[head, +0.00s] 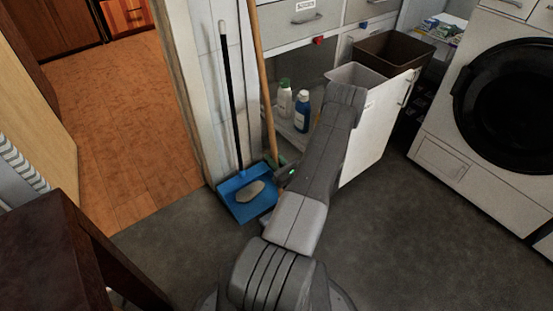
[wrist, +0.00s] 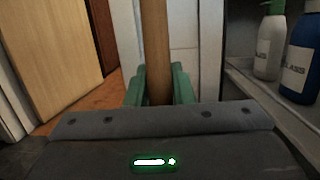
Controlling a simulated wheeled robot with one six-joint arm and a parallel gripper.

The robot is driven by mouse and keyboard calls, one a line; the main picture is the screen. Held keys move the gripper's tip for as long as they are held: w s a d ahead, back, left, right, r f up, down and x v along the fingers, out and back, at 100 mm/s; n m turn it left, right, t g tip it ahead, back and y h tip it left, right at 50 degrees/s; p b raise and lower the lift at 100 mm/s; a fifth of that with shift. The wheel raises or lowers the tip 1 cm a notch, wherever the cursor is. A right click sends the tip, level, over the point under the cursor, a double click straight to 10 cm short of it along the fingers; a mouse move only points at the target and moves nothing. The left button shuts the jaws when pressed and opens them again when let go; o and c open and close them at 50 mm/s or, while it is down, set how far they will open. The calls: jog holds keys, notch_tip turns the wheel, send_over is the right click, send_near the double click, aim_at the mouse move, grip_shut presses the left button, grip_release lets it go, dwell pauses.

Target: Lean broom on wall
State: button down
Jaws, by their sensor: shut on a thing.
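The broom shows as a long wooden handle (head: 262,80) standing nearly upright, leaning slightly, by the white wall end left of the cabinets. In the wrist view the handle (wrist: 155,40) rises between the green fingers of my gripper (wrist: 158,86). My gripper (head: 279,168) is shut on the handle low down, near the floor. The broom head is mostly hidden behind my gripper and arm. The white wall (head: 208,70) is just left of and behind the handle. I cannot tell whether the handle's top touches it.
A blue dustpan (head: 238,208) with a black upright handle lies on the floor left of my gripper, a greyish oval thing (head: 250,191) in it. Bottles (head: 302,110) stand in the open cabinet. Grey floor is free in front.

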jog(key=w+a+f+b, duration=0.1)
jog(key=w+a+f, duration=0.2)
jog(key=w+f, duration=0.1)
jog(key=shift+w+g+h+b, duration=0.15)
jog(key=shift+g+h+b, duration=0.25)
jog(key=shift+f+b, duration=0.25)
jog(key=shift+b, duration=0.25)
dwell(0.6)
jog(key=c, duration=1.2)
grip_release()
jog(key=shift+o, duration=0.2)
jog(key=shift+f, duration=0.1)
